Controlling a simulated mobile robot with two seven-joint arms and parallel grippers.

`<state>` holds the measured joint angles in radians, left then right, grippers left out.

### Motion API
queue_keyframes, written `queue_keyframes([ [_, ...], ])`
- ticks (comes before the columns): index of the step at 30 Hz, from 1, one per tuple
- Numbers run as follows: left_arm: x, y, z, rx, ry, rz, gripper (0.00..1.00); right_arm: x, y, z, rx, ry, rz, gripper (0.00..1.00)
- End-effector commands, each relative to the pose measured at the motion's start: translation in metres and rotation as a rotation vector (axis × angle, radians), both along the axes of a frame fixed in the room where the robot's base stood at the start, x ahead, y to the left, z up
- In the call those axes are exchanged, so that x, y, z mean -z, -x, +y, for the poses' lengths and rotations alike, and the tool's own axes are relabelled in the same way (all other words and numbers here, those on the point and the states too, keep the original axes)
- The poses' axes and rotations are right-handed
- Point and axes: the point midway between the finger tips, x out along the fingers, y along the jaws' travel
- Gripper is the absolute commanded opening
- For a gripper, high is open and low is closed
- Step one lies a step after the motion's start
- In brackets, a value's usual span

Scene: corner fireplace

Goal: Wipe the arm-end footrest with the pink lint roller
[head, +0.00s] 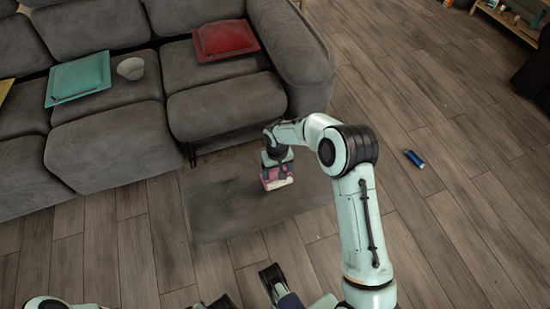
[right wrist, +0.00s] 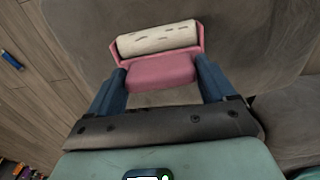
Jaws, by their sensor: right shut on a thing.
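The pink lint roller (head: 270,181) with its white, dark-flecked roll is held in my right gripper (head: 276,162). In the right wrist view the blue fingers of my right gripper (right wrist: 165,88) are shut on the roller's pink body (right wrist: 160,72), with the white roll (right wrist: 158,39) beyond them. The grey footrest (head: 225,219) lies in front of the sofa's arm end, with the roller over its upper middle. Its grey top (right wrist: 255,45) fills the background behind the roller. I cannot tell whether the roll touches it. My left gripper (head: 262,291) is partly cut off at the bottom edge.
The grey sofa (head: 105,150) with a teal cushion (head: 78,78), a red cushion (head: 225,40) and a pale rounded object (head: 131,68) borders the footrest. A blue can-like object (head: 414,159) lies on the wooden floor at right. The floor around it is clear.

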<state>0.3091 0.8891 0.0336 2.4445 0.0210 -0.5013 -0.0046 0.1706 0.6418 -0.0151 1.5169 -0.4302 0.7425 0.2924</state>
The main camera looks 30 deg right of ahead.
Motion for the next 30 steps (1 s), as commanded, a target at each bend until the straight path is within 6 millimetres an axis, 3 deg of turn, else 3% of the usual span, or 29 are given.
queue_keyframes([
  [9,-0.018,0.020,-0.009,0.023,0.026,0.054,0.00,-0.023,0.002,-0.001,0.000,0.000,0.000,0.59],
  [22,-0.021,0.023,-0.010,0.025,0.029,0.061,0.00,-0.027,0.002,0.000,-0.003,0.000,0.000,0.59],
  [26,-0.042,0.024,-0.011,0.028,0.032,0.066,0.00,-0.053,0.006,0.012,-0.022,-0.001,-0.003,0.59],
  [30,-0.082,0.026,-0.012,0.034,0.037,0.079,0.00,-0.103,0.015,0.035,-0.060,-0.001,-0.004,0.59],
])
